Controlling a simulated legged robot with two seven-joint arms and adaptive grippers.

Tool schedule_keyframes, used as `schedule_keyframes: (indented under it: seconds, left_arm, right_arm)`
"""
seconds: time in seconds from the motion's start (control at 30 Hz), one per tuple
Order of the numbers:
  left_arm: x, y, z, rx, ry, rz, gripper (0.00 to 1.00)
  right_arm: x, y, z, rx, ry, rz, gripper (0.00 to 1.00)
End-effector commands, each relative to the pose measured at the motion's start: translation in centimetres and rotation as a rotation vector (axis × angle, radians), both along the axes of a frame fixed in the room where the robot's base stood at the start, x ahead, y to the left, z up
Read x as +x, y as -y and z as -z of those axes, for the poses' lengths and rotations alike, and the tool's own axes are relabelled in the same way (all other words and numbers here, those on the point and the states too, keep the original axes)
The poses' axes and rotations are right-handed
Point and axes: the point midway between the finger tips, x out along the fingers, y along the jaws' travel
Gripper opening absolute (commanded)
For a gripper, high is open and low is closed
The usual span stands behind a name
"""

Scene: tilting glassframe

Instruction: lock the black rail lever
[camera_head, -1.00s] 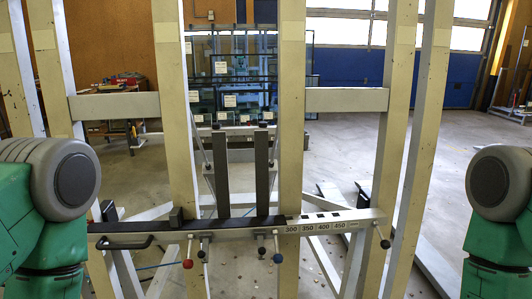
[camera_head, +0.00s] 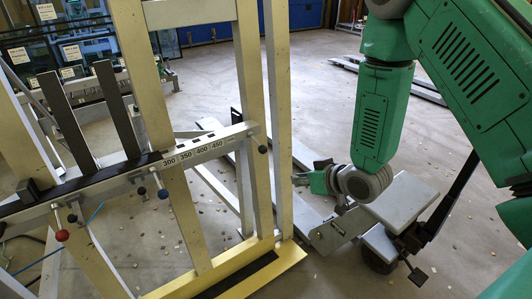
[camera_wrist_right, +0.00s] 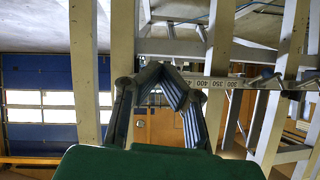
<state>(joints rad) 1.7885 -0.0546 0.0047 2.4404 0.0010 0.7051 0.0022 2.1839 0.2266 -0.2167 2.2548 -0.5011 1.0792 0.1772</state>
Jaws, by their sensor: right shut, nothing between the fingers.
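The black-knobbed lever (camera_head: 263,149) sits at the right end of the grey rail (camera_head: 205,150) in the head view, beside the cream uprights. The rail bears the marks 300 to 450. My right gripper (camera_head: 298,180) is right of the rail end and points left toward the frame, apart from the lever in the picture. It is shut with nothing in it. The wrist view shows its dark fingers (camera_wrist_right: 160,72) across the rail (camera_wrist_right: 240,82), which appears upside down with some marks visible. The fingers hide part of the rail there, and I cannot make out the lever. My left gripper is out of view.
A red knob (camera_head: 62,235) and a blue knob (camera_head: 163,194) hang on levers farther left along the rail. Two dark posts (camera_head: 118,110) rise behind it. A grey platform with a step (camera_head: 400,200) stands below my right arm.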

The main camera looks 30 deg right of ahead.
Motion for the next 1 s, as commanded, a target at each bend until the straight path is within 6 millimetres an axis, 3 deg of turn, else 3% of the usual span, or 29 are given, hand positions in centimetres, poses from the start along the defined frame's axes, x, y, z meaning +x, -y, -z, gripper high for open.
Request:
schedule_keyframes:
  seconds: [0.03,0.1,0.2,0.27,0.47,0.8,1.0]
  left_arm:
    - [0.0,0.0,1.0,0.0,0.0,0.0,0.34]
    - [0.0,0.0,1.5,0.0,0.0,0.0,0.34]
    - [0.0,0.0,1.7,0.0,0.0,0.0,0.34]
    - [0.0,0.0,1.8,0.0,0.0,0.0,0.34]
    - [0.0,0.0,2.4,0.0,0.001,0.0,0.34]
    - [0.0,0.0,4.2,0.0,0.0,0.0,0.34]
    - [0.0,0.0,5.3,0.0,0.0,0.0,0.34]
  right_arm:
    - [2.0,1.4,-2.3,0.022,0.105,-0.001,0.0]
    - [3.6,2.5,-5.0,0.045,0.202,-0.015,0.0]
    - [4.5,3.3,-7.1,0.061,0.272,-0.031,0.0]
    - [5.0,3.3,-7.5,0.063,0.286,-0.035,0.0]
    - [7.6,2.5,-6.5,0.06,0.284,-0.038,0.0]
    - [14.2,1.1,-4.2,0.063,0.283,-0.036,0.0]
    - [15.1,0.5,-1.6,0.063,0.28,-0.035,0.0]
